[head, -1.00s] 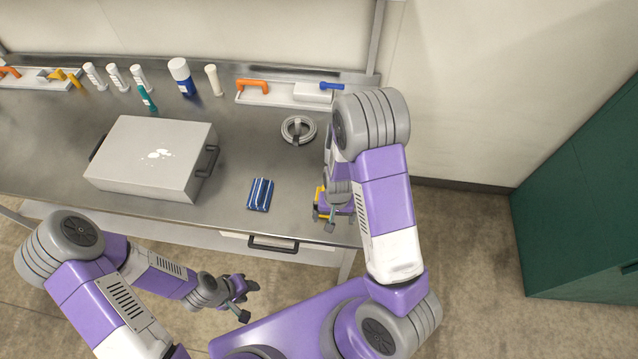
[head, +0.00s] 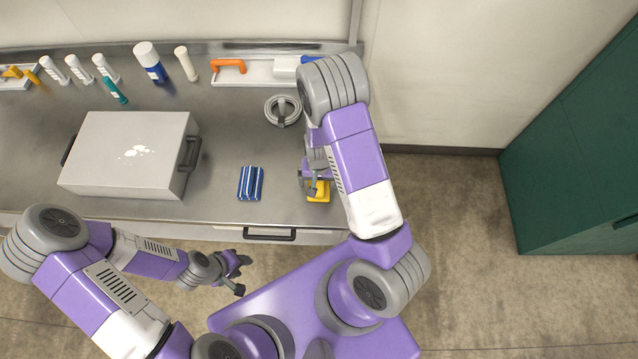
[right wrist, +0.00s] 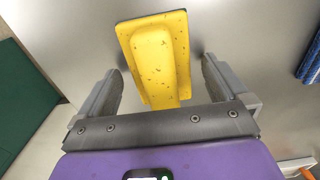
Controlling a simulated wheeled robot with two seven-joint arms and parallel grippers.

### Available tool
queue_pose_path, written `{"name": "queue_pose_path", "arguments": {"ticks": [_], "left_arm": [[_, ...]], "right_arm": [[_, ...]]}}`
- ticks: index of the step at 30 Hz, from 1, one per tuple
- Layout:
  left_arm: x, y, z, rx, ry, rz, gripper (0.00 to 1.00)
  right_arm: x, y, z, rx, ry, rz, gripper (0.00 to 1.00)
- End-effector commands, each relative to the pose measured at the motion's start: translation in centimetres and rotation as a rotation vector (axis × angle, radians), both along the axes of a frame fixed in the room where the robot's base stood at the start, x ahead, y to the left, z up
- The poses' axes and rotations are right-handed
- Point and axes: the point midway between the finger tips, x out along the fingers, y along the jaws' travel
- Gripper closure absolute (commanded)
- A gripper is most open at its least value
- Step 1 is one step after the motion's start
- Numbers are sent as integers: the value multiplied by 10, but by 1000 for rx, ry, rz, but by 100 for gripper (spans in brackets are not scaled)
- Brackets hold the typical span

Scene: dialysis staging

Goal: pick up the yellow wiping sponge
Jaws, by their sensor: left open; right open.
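The yellow wiping sponge (head: 319,192) lies on the steel bench near its front right edge, partly hidden by my right gripper in the head view. In the right wrist view the sponge (right wrist: 158,58) shows as a yellow block with a raised ridge. My right gripper (head: 312,190) is open just over it; in the right wrist view its two fingers (right wrist: 160,90) stand on either side of the sponge's near end, apart from it. My left gripper (head: 243,273) is open and empty, low in front of the bench.
A blue striped packet (head: 250,183) lies left of the sponge. A grey case (head: 130,155) stands further left. A coiled grey hose (head: 283,110) lies behind. Bottles and a white tray (head: 250,72) line the back. A green cabinet (head: 575,150) stands at the right.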

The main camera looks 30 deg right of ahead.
Motion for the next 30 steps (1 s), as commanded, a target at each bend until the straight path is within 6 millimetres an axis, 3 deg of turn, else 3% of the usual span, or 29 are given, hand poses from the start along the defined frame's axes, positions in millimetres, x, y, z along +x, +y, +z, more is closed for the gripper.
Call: {"name": "queue_pose_path", "arguments": {"ticks": [5,15,23,26,30], "left_arm": [[0,0,0,0,0,0,57],[0,0,0,0,0,0,57],[0,0,1,0,0,0,57],[0,0,3,0,0,0,57],[0,0,9,0,0,0,57]], "right_arm": [[0,0,1,0,0,0,2],[0,0,1,0,0,0,54],[0,0,3,0,0,0,56],[0,0,13,-1,-1,0,56],[1,1,40,0,-5,1,56]]}}
